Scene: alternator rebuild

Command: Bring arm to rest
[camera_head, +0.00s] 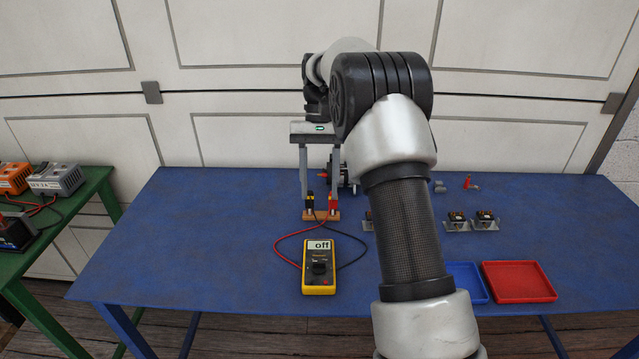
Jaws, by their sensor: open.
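My gripper (319,176) is at the end of my arm, near the middle of the blue table (200,215). Its two grey fingers point down and are spread apart. The fingertips are close to the black and red probe ends, which stand at a small wooden block (321,215). I cannot tell whether the fingers touch them. Nothing shows held between the fingers. My arm reaches in from the lower right and hides part of the table.
A yellow multimeter (319,268) reading "off" lies in front, with red and black leads. A blue tray (468,281) and a red tray (518,282) sit front right. Small parts (484,220) lie behind them. A dark machine part (346,178) is partly hidden. A green bench (85,190) stands left.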

